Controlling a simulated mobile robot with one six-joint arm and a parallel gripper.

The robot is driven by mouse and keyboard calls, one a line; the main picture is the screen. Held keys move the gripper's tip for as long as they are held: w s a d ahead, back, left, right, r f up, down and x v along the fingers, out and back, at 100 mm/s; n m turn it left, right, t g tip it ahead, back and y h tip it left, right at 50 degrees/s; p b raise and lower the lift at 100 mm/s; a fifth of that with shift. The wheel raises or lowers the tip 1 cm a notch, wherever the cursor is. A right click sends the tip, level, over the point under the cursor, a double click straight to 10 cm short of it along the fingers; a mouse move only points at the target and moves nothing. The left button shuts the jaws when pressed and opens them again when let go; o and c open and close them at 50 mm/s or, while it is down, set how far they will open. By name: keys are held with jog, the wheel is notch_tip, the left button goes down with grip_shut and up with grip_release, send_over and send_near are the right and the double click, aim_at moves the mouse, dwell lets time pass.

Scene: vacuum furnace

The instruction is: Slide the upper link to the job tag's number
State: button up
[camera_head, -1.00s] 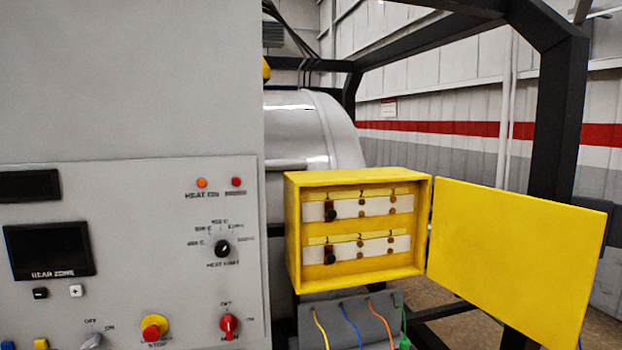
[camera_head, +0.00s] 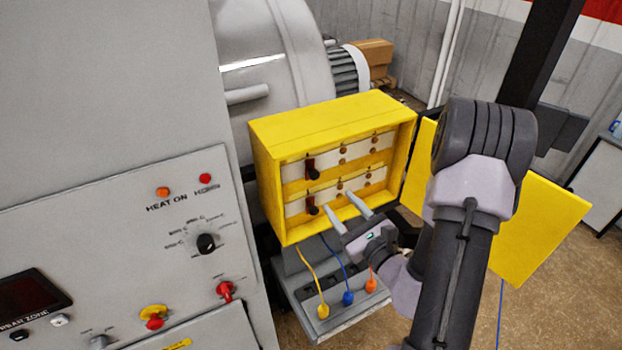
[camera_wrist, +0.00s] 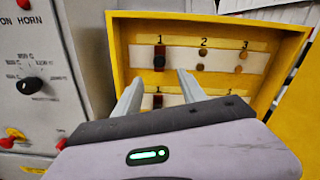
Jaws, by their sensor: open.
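The upper link (camera_head: 311,168) is a dark slider with a black knob on the upper white strip (camera_head: 358,153) inside the open yellow box. In the wrist view the upper link (camera_wrist: 159,62) sits under number 1, left of the studs under 2 and 3. The lower link (camera_head: 310,205) is at the left end of the lower strip. My gripper (camera_head: 347,210) is open and empty, in front of the lower strip, below and right of the upper link. No job tag is readable in view.
The box's yellow door (camera_head: 535,225) hangs open to the right, partly behind my arm. Below the box, a grey panel carries yellow, blue and orange cables (camera_head: 347,297). A grey control panel (camera_head: 120,240) with knobs stands close on the left.

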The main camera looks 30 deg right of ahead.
aim_at(316, 176)
jog(key=w+b, duration=0.1)
jog(key=w, duration=0.3)
jog(key=w+b, duration=0.1)
jog(key=w, duration=0.3)
jog(key=w+b, duration=0.1)
jog(key=w, duration=0.3)
jog(key=shift+a+b, duration=0.25)
jog(key=shift+b, duration=0.1)
jog(key=shift+w+a, duration=0.1)
jog(key=shift+w, duration=0.55)
grip_shut()
